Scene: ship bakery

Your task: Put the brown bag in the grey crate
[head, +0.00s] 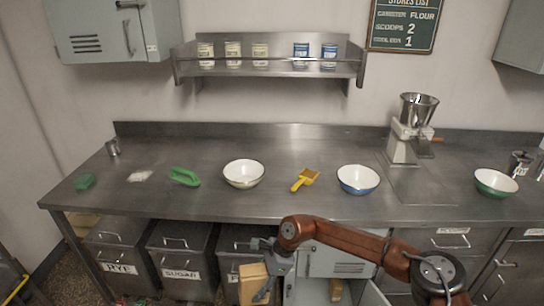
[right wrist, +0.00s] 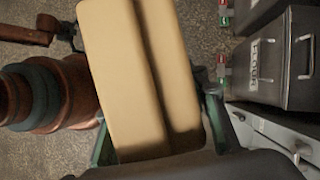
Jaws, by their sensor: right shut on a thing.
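The brown bag (head: 253,284) is a tan, block-shaped package in the head view, low in front of the counter. My right gripper (head: 266,272) is shut on it and holds it in the air near the bins. In the right wrist view the bag (right wrist: 135,75) fills the middle, with a greenish finger of my right gripper (right wrist: 160,135) on each side. No open grey crate shows clearly; only grey lidded bins are visible. My left gripper is not in view.
Grey bins labelled RYE (head: 118,262) and SUGAR (head: 183,262) stand under the steel counter (head: 320,205). A third labelled bin (right wrist: 275,75) shows in the right wrist view. Bowls, scoops and a grinder (head: 408,135) stand on the counter. A cabinet below (head: 340,262) appears open.

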